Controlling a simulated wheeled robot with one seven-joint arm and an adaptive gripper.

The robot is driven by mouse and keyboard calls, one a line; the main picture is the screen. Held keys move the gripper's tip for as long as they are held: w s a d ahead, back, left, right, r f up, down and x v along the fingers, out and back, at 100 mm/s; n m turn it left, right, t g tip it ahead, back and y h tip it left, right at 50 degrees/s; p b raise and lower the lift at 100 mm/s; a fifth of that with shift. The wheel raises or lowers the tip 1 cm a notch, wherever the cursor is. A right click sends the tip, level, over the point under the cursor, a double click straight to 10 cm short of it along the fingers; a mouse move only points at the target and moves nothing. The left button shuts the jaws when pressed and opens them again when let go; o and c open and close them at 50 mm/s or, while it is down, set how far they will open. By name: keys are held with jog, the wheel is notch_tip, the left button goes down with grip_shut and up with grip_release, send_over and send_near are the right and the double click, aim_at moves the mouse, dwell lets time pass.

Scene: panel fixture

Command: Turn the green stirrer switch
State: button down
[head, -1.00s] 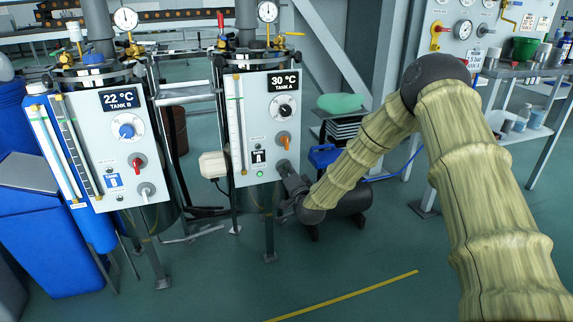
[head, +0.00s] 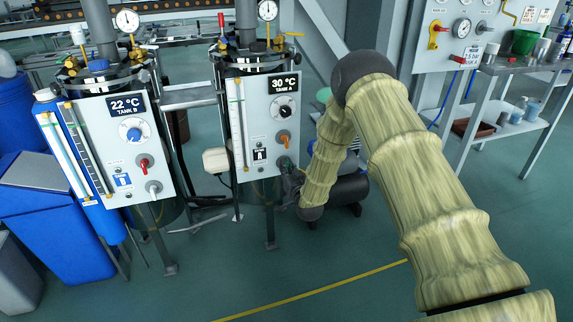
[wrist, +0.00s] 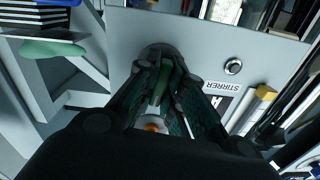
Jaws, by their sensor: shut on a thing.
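The green stirrer switch (wrist: 163,86) shows in the wrist view between the fingers of my gripper (wrist: 165,72), which are shut on it. The fingers cover much of the switch, so its exact angle is hard to tell. The upside-down STIRRER label (wrist: 222,87) is beside it on the grey panel. In the head view my gripper (head: 287,172) is at the lower right of the TANK A panel (head: 259,110), below the orange knob (head: 284,136). The switch itself is hidden there by the gripper.
The orange knob also shows between the finger bases in the wrist view (wrist: 152,126). A small round fitting (wrist: 233,67) is beside the label. The TANK B panel (head: 125,145) stands to the left. A dark cylindrical machine (head: 348,189) is behind my forearm. The floor in front is clear.

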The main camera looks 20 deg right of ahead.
jog(key=shift+n+p, duration=0.4)
jog(key=shift+n, duration=0.4)
jog(key=c, duration=1.5)
grip_release()
jog(key=s, duration=1.2)
jog(key=shift+d, duration=0.25)
